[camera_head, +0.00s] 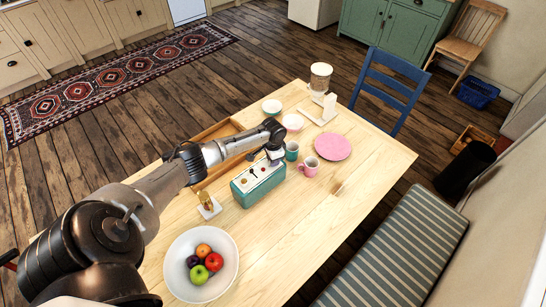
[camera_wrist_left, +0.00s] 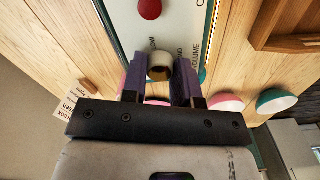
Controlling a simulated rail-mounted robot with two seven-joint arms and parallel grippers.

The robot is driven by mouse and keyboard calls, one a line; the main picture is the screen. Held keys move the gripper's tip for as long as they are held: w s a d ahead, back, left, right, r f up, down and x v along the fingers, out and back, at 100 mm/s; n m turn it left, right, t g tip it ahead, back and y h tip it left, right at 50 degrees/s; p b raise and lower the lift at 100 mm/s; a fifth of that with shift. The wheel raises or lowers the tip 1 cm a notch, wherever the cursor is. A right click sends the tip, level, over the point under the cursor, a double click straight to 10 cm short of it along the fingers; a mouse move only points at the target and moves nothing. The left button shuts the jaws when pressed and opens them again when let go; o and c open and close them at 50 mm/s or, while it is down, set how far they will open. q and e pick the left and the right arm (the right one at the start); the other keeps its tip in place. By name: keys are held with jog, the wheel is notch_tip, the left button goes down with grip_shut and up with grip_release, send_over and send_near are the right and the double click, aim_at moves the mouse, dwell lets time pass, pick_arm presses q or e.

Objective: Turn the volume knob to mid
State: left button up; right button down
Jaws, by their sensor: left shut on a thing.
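The teal box with a pale control panel (camera_head: 258,184) stands on the wooden table, with small knobs on its top. My left gripper (camera_head: 273,155) is at the panel's far right end. In the left wrist view, the cream volume knob (camera_wrist_left: 160,66) sits between the two fingers of my left gripper (camera_wrist_left: 160,80), which is shut on it. The printed word VOLUME and other part-hidden lettering show around the knob. The fingers hide much of it, and I cannot tell its pointer's setting. A red knob (camera_wrist_left: 150,9) sits farther along the panel. My right gripper is not in view.
Close to the box are a teal mug (camera_head: 292,151) and a pink mug (camera_head: 309,167), with a pink plate (camera_head: 333,146) beyond. A wooden tray (camera_head: 217,131) lies behind my arm. A fruit bowl (camera_head: 178,270) stands at the front left. The table's right side is clear.

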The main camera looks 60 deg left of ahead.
pick_arm(q)
jog(key=shift+m, duration=2.6)
jog(key=o, duration=0.9)
jog(key=shift+o, duration=0.2)
jog(key=shift+r+p, duration=0.1)
jog(key=shift+p, duration=0.2)
notch_tip(320, 180, up, 14)
jog(key=shift+f+p, duration=0.2)
jog(key=shift+p, duration=0.25)
